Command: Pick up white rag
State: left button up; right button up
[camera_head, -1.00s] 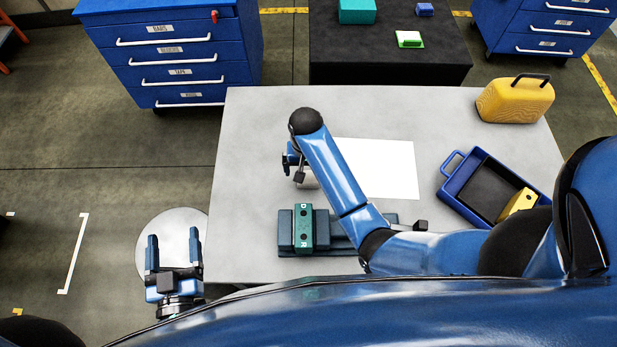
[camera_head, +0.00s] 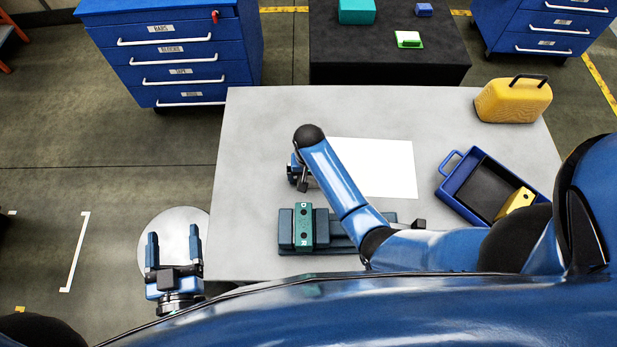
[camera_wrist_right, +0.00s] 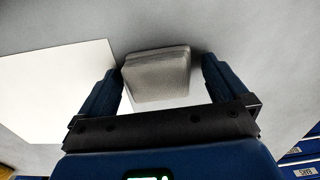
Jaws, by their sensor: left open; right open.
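The white rag (camera_wrist_right: 158,75) shows in the right wrist view as a folded, greyish-white pad on the table, between the fingers of my right gripper (camera_wrist_right: 161,70). There are gaps on both sides, and the fingers are open. In the head view my right gripper (camera_head: 297,174) is over the table's left part, and my arm hides the rag. My left gripper (camera_head: 174,236) is open and empty, off the table's left edge.
A white sheet (camera_head: 385,170) lies beside the rag. A teal block (camera_head: 304,229) sits on a dark fixture (camera_head: 286,232) nearer me. A blue tray (camera_head: 448,190) holding a yellow piece (camera_head: 515,201) and a yellow case (camera_head: 512,100) stand right. The table (camera_head: 260,130) is clear at back left.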

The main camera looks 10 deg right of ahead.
jog(key=c, duration=1)
jog(key=shift+o, duration=0.2)
notch_tip(320, 180, up, 20)
jog(key=p, duration=0.6)
